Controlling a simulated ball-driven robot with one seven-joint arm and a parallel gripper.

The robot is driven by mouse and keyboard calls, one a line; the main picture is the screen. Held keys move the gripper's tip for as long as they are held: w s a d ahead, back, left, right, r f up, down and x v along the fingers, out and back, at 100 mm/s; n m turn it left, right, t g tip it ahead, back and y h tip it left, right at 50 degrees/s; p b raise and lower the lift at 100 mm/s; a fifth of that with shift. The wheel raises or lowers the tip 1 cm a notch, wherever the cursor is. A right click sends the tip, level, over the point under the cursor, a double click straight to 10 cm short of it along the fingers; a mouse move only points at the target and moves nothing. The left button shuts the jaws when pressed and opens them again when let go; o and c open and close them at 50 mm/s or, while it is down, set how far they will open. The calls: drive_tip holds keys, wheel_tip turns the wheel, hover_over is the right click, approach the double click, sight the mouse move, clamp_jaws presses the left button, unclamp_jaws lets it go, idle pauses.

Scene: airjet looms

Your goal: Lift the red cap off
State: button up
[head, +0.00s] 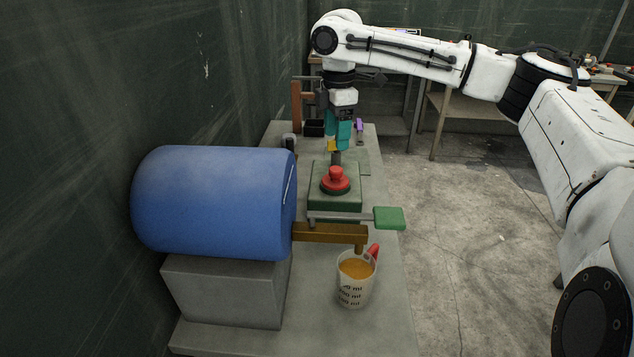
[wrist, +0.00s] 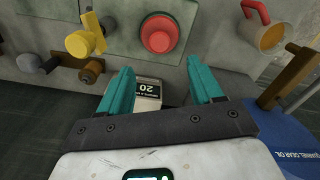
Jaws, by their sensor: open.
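The red cap (head: 335,180) is a round knob sitting on top of a green box (head: 322,203) on the bench. In the wrist view the red cap (wrist: 161,34) is beyond the fingertips, near the top middle, on a grey-green plate. My gripper (head: 338,142) has teal fingers pointing down and is behind the cap in the head view, apart from it. In the wrist view my gripper (wrist: 160,68) is open with a wide gap and holds nothing. A white block marked 20 (wrist: 148,90) shows between the fingers, lower down.
A blue drum (head: 210,200) rests on a grey block at left, its brown spout above a cup of amber liquid (head: 355,283). A green-handled lever (head: 388,218) crosses in front of the green box. A yellow handle (wrist: 87,37) stands left of the cap. Floor at right is open.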

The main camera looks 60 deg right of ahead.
hover_over(336, 168)
drive_tip(key=f, duration=0.4)
drive_tip(key=shift+a+f, duration=0.3)
drive_tip(key=shift+f, duration=0.05)
drive_tip(key=shift+d+f+p, duration=0.15)
drive_tip(key=shift+f+p, duration=0.35)
drive_tip(key=shift+f, duration=2.45)
drive_tip(key=c, duration=1.1)
drive_tip(key=shift+r, duration=0.15)
